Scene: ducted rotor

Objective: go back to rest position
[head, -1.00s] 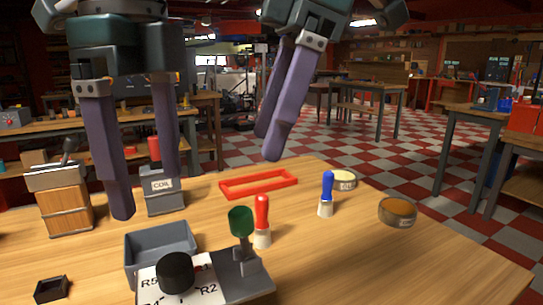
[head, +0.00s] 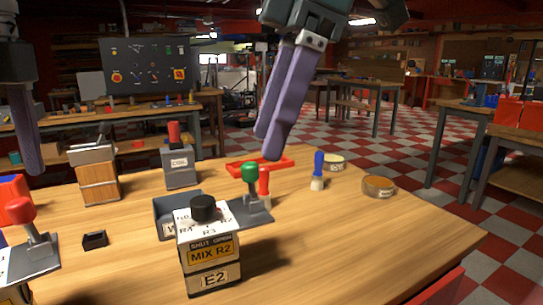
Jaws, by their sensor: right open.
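My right gripper (head: 272,145) hangs from the top centre of the head view, its two purple fingers pointing down above the table. It is open and empty, in front of the far side of the table. My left gripper (head: 30,165) shows only in part at the left edge, with one purple finger in view; the rest is cut off, so its opening cannot be told. The wooden table (head: 350,235) lies below both grippers.
The table's right front is clear.

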